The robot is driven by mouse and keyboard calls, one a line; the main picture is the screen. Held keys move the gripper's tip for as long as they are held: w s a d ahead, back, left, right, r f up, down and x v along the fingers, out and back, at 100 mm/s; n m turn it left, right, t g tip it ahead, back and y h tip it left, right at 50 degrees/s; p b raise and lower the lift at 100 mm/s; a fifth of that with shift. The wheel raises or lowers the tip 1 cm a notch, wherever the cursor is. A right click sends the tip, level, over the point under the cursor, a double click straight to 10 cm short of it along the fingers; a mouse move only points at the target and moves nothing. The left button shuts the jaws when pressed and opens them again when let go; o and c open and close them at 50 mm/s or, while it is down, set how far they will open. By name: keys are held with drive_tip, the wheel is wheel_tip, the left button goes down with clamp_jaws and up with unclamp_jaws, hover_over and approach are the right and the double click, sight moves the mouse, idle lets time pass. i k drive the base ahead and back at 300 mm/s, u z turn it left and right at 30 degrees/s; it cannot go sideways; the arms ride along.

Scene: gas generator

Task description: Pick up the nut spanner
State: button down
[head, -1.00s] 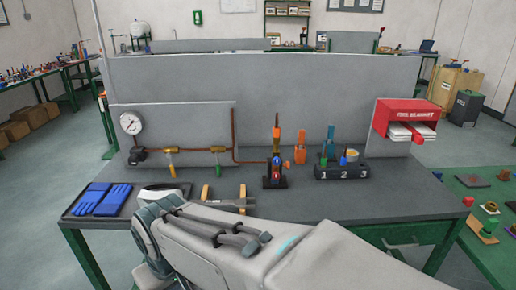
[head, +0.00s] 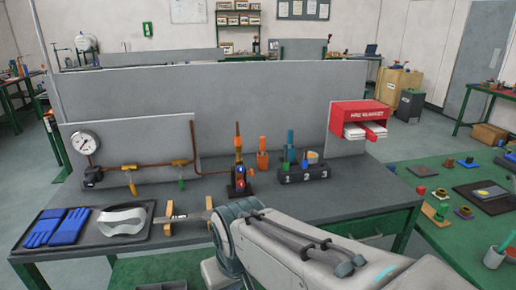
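A flat grey metal tool that looks like the spanner (head: 190,218) lies across two upright wooden holders (head: 170,212) on the front part of the grey workbench (head: 330,207). Its right end is hidden behind my arm. My arm reaches in from the lower right and ends just right of the holders. My gripper itself is hidden behind the arm, so I cannot see its fingers or whether they touch the tool.
Left of the holders, a dark tray (head: 75,242) holds blue gloves (head: 57,228) and a clear visor (head: 124,220). Behind stand a burner (head: 239,172), a numbered black rack (head: 304,173), copper piping with a gauge (head: 86,143), and a red fire-blanket box (head: 362,117).

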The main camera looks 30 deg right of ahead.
sight(205, 215)
drive_tip(key=z, duration=0.55)
drive_tip(key=i, duration=1)
